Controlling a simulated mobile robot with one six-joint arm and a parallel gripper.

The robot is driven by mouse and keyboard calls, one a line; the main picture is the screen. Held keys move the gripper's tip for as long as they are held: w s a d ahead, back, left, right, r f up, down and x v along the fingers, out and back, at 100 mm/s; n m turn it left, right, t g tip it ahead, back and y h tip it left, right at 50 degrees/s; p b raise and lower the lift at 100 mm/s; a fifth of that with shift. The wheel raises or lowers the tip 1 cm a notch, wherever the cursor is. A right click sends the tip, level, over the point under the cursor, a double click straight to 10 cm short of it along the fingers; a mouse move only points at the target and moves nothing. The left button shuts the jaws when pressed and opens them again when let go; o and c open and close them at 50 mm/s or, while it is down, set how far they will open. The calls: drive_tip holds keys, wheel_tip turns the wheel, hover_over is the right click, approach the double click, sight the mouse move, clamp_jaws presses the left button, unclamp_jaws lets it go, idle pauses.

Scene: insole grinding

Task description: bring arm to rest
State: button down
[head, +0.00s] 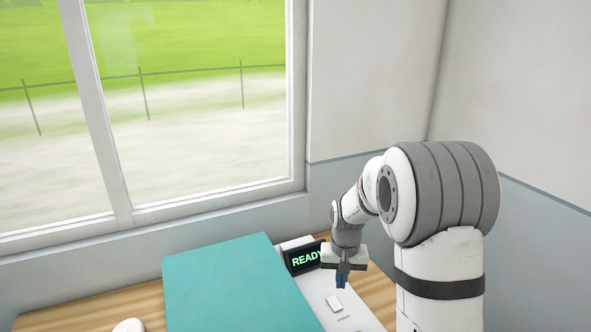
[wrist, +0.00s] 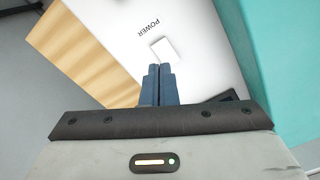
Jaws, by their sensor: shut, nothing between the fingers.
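My gripper (head: 342,282) hangs at the end of my arm in the head view, pointing down above a white machine panel (head: 318,285). In the wrist view its two blue fingers (wrist: 158,70) are pressed together with nothing between them. A white rocker switch (wrist: 166,49) marked POWER sits on the panel just beyond the fingertips in that view. The switch also shows below the gripper in the head view (head: 334,302). I cannot tell the exact gap between fingertips and panel.
A black display (head: 303,258) reading READY stands at the panel's back, partly hidden by my gripper. A large teal block or cover (head: 235,285) is left of the panel. The wooden table (head: 90,312) runs below a window (head: 190,100). A white rounded object (head: 129,325) sits at the lower left.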

drive_tip(key=s+r+t, duration=0.1)
drive_tip(key=s+r, duration=0.3)
drive_tip(key=s, duration=0.4)
drive_tip(key=s+r+n+t, duration=0.1)
drive_tip(key=s+r, duration=0.4)
drive_tip(key=s, duration=0.4)
drive_tip(key=s+r+t, duration=0.1)
drive_tip(key=s+r, duration=0.4)
drive_tip(key=s, duration=0.3)
drive_tip(key=shift+s+d, duration=0.25)
drive_tip(key=shift+d, duration=0.15)
